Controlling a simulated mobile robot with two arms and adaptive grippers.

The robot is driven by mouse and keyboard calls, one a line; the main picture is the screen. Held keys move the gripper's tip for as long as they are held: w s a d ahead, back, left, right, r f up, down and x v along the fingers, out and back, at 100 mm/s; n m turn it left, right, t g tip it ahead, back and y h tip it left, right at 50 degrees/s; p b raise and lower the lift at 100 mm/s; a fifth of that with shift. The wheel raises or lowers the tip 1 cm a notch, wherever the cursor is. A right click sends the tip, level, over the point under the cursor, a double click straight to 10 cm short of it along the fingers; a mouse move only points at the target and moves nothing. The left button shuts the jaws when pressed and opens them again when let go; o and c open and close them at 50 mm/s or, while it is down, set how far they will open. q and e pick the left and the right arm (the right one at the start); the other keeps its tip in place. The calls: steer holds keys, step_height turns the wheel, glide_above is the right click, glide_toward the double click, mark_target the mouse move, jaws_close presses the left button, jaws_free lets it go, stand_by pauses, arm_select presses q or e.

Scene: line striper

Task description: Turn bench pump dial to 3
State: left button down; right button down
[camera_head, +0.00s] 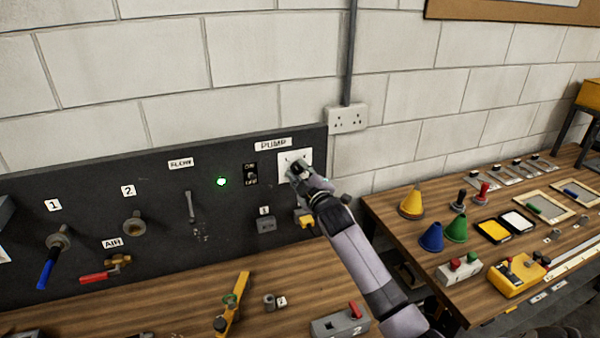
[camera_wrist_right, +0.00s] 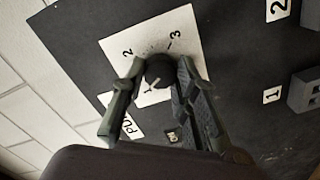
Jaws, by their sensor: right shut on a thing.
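The pump dial is a dark round knob (camera_wrist_right: 160,70) on a white plate (camera_wrist_right: 180,32) under the PUMP label (camera_head: 272,144). In the right wrist view the plate shows the marks 1, 2 and 3. My right gripper (camera_head: 297,170) is at the plate on the black panel. In the wrist view its two fingers (camera_wrist_right: 160,76) are closed on opposite sides of the knob. A small light mark shows near the 1, but I cannot tell clearly where the dial points. In the head view the gripper hides most of the dial. My left gripper is not in view.
The black panel (camera_head: 90,193) also carries an on/off switch (camera_head: 250,174), a lit green lamp (camera_head: 221,182), a flow lever (camera_head: 190,206) and valves with blue and red handles. A yellow-handled part (camera_head: 305,220) sits just below the dial. The wooden bench (camera_head: 180,305) holds several tools.

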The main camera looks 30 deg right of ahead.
steer(key=m, duration=0.4)
steer(key=shift+f+m, duration=0.1)
steer(key=shift+m, duration=0.2)
steer(key=m, duration=0.8)
steer(key=shift+f+p, duration=0.1)
steer(key=shift+p, duration=0.25)
steer(key=m, duration=0.4)
steer(key=shift+m, duration=0.3)
steer(key=m+p, duration=0.1)
steer(key=m, duration=0.3)
steer(key=shift+a+m+t, duration=0.1)
steer(key=shift+m+t, duration=0.2)
steer(key=m, duration=0.3)
steer(key=shift+m, duration=0.3)
steer(key=m+p, duration=0.1)
steer(key=m, duration=0.2)
steer(key=shift+m, duration=2.1)
